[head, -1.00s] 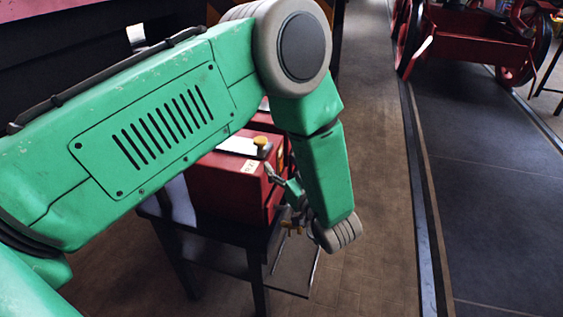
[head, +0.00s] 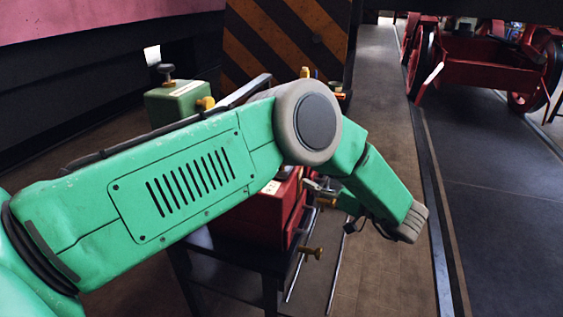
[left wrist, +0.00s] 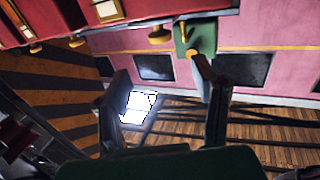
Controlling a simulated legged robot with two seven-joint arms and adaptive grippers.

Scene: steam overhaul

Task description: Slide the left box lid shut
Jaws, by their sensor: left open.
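A red box (head: 258,215) with a small pale label stands on a dark stand. My left arm crosses in front of it and hides its top, so I cannot see the lid or how far it is shut. My left gripper (head: 318,187) is just right of the box's upper right edge, partly hidden behind my arm; touching or apart is unclear. In the left wrist view, its two dark fingers (left wrist: 163,78) are spread with nothing held between them. A red box side (left wrist: 105,14) with a label and brass knobs runs along the top there. My right gripper is out of view.
A green box (head: 176,104) with a black knob stands behind my arm. Brass knobs (head: 313,252) and metal rods stick out at the stand's right side. A striped panel (head: 290,40) stands behind. The floor aisle (head: 385,270) on the right is clear. A red wagon (head: 480,65) is far right.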

